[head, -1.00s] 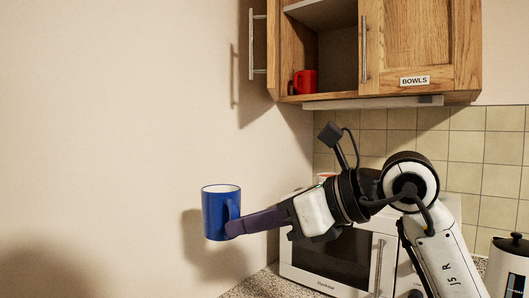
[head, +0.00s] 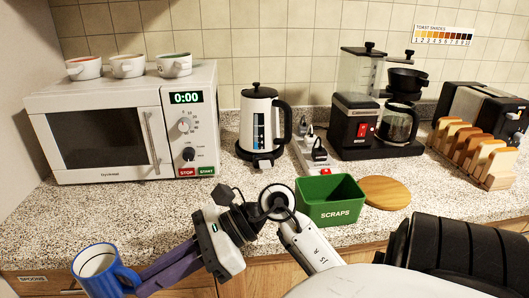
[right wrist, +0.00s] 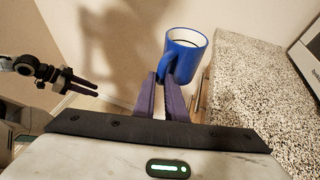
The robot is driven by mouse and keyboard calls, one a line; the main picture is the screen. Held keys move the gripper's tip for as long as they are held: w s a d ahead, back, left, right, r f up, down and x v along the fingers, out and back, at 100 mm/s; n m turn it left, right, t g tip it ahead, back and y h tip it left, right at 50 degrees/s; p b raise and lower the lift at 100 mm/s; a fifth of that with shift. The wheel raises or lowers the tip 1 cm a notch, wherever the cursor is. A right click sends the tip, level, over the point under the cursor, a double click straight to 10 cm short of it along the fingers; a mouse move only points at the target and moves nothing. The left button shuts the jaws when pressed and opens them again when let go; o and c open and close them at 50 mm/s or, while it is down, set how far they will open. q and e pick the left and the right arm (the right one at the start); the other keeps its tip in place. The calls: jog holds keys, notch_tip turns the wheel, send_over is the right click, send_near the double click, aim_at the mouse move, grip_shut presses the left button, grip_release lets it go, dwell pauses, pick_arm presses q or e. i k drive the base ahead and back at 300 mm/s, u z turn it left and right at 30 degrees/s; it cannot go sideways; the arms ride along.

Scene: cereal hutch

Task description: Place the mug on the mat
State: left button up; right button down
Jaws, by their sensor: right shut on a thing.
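The blue mug (head: 98,284) with a white inside is upright at the lower left of the head view, in the air in front of the counter edge. My right gripper (head: 132,281) is shut on its handle. In the right wrist view the mug (right wrist: 188,56) is beyond the purple fingertips (right wrist: 162,78), with the handle between them. My left gripper (right wrist: 96,89) shows only at the left of the right wrist view, empty, its two fingers apart. I see nothing that is clearly a mat. A round wooden board (head: 386,192) lies on the counter.
A microwave (head: 95,135) with several cups on top stands at the left of the speckled counter (head: 90,212). A kettle (head: 258,125), power strip, green scraps bin (head: 330,203), coffee maker (head: 357,130) and toaster (head: 470,105) stand further right. The counter before the microwave is clear.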

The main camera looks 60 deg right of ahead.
aim_at(388, 193)
jog(key=k, duration=0.7)
jog(key=z, duration=1.8)
jog(key=i, duration=0.5)
